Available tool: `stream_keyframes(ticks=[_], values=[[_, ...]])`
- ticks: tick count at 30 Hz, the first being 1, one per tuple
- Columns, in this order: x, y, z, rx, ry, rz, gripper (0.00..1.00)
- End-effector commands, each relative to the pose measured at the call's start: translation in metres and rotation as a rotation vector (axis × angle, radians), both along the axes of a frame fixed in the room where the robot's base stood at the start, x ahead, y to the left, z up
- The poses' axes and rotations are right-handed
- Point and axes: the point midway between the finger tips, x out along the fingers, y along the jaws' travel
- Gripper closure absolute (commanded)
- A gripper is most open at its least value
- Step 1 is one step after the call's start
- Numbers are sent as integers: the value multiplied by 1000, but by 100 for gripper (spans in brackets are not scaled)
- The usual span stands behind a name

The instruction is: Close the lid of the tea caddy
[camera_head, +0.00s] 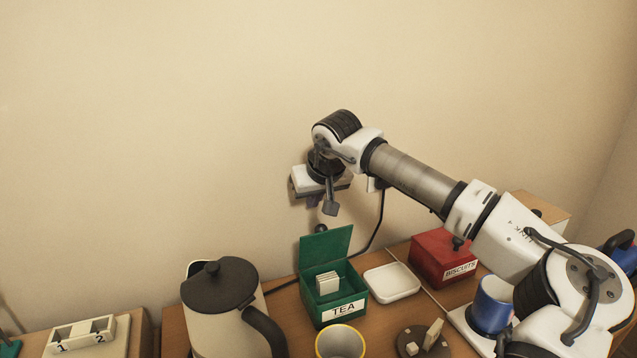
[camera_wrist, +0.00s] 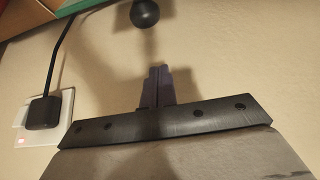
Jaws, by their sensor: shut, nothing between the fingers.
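The green tea caddy (camera_head: 336,310), labelled TEA, stands on the desk with its lid (camera_head: 327,252) raised at the back, leaning up towards the wall. Pale tea bags (camera_head: 327,283) stand inside the open box. The lid's black knob (camera_head: 320,229) shows near its top edge; the knob also appears at the top of the wrist view (camera_wrist: 145,12), with a strip of green lid (camera_wrist: 92,4). My gripper (camera_head: 313,202) is above and behind the lid, near the wall, apart from it. Its dark fingers (camera_wrist: 155,80) are together and empty.
A kettle (camera_head: 222,300) stands left of the caddy, with a yellow-rimmed cup (camera_head: 340,342) in front. A white dish (camera_head: 392,282) and the red biscuit box (camera_head: 443,256) are to the right. A black cable (camera_head: 379,222) runs from a wall socket (camera_wrist: 45,118) behind the caddy.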

Motion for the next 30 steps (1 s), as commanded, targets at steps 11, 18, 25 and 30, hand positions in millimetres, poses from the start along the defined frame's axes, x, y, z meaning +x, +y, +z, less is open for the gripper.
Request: stream_keyframes(ticks=[11,18,25,30], values=[[-25,-11,-19,0,0,0,100],[-30,-12,-21,0,0,0,100],[-29,-12,-21,0,-1,0,100],[-30,-9,-23,5,-13,0,100]])
